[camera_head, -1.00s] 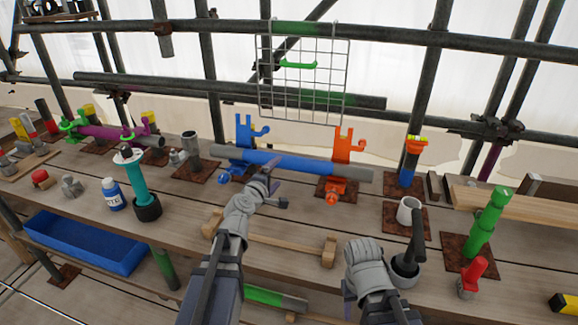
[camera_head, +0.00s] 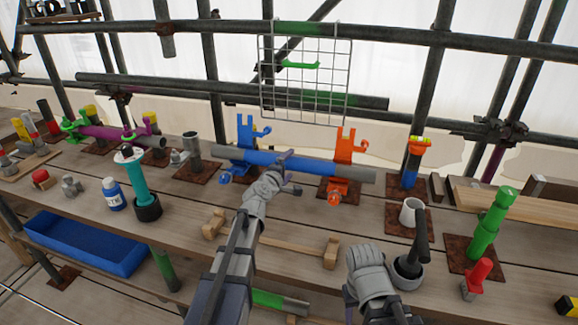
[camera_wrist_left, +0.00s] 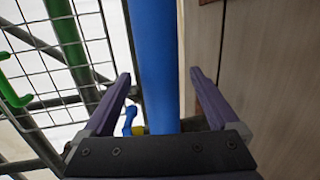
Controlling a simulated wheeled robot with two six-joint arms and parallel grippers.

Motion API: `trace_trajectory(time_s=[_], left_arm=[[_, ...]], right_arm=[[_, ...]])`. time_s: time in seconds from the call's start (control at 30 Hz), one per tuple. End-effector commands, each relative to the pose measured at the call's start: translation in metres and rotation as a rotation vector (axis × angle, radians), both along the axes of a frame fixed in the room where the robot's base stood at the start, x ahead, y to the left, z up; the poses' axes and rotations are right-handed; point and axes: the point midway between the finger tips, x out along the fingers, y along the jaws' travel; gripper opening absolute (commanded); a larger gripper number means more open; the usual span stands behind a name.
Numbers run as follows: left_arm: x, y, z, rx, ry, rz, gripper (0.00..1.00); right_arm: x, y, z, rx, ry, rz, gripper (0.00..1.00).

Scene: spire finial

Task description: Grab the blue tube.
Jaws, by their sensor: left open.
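The blue tube (camera_head: 262,160) lies roughly level across a blue bracket (camera_head: 245,135) and an orange bracket (camera_head: 346,150). Its middle is blue and its ends are grey. My left gripper (camera_head: 288,171) is open at the tube's middle, between the two brackets. In the left wrist view the blue tube (camera_wrist_left: 157,50) runs between the two open, purple-grey fingers, with a gap on each side. The jaws hold nothing.
A wooden piece with thick ends (camera_head: 285,245) lies in front of the tube. A wire grid (camera_head: 308,100) hangs behind it. A teal tube (camera_head: 134,180) stands to the left, a white cup (camera_head: 411,212) and green post (camera_head: 488,225) to the right. A blue tray (camera_head: 85,245) is lower left.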

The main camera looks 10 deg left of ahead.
Motion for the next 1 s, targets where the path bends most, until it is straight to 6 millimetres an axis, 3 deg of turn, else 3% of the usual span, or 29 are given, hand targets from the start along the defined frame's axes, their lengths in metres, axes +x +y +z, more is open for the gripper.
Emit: trace_trajectory(time_s=[0.2, 1.0], left_arm=[[0.0004, -0.0003, 0.0001, 0.000, 0.000, 0.000, 0.93], [0.0002, -0.0002, 0.0003, -0.001, 0.000, 0.000, 0.03]], right_arm=[[0.0000, 0.0000, 0.0001, 0.000, 0.000, 0.000, 0.50], [0.0000, 0.0000, 0.0001, 0.000, 0.000, 0.000, 0.50]])
